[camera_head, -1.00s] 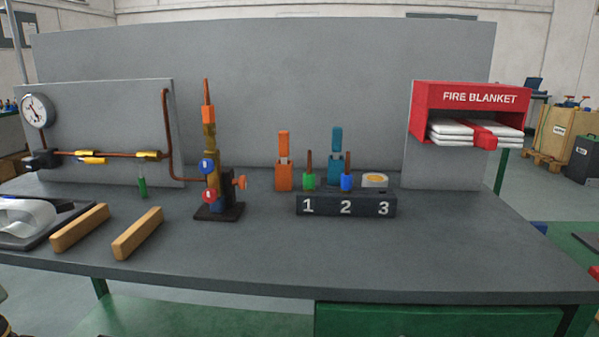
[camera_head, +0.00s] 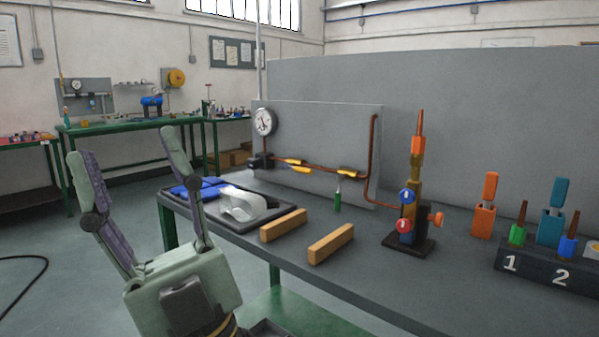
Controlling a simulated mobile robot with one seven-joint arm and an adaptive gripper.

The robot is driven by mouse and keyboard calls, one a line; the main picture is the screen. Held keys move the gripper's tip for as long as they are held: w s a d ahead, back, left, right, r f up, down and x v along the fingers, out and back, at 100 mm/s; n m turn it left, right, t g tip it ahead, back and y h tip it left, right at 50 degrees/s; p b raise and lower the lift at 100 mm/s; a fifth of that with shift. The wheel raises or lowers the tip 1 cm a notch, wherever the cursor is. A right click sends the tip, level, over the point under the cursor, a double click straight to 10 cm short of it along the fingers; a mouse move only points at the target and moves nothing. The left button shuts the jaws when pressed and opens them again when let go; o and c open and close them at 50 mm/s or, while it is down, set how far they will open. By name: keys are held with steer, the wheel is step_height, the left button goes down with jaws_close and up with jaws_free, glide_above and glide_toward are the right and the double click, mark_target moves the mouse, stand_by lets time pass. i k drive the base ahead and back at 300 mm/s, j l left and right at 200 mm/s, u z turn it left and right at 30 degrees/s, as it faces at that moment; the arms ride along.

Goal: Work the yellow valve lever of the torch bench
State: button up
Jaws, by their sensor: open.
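The yellow valve lever (camera_head: 298,167) is on the copper pipe (camera_head: 322,170) that runs low along the grey upright panel at the back of the bench. It lies roughly along the pipe, to the right of the round pressure gauge (camera_head: 264,122). A second yellow fitting (camera_head: 350,174) sits further right on the pipe. My gripper (camera_head: 121,145) is at the lower left, off the bench's left end, with its fingers pointing up and spread wide. It is empty and well apart from the lever.
The torch (camera_head: 415,200) stands on a black base right of the pipe. A small green object (camera_head: 338,200) is before the panel. The floor left of the bench is mostly clear.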

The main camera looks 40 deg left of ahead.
mark_target(287, 166)
steer(key=j+u, duration=0.25)
steer(key=j, duration=0.15)
steer(key=i+j+u, duration=0.1)
steer(key=j+u, duration=0.2)
steer(key=i+j+u, duration=0.25)
steer(key=j, duration=0.2)
steer(key=j+u, duration=0.25)
steer(key=j, duration=0.1)
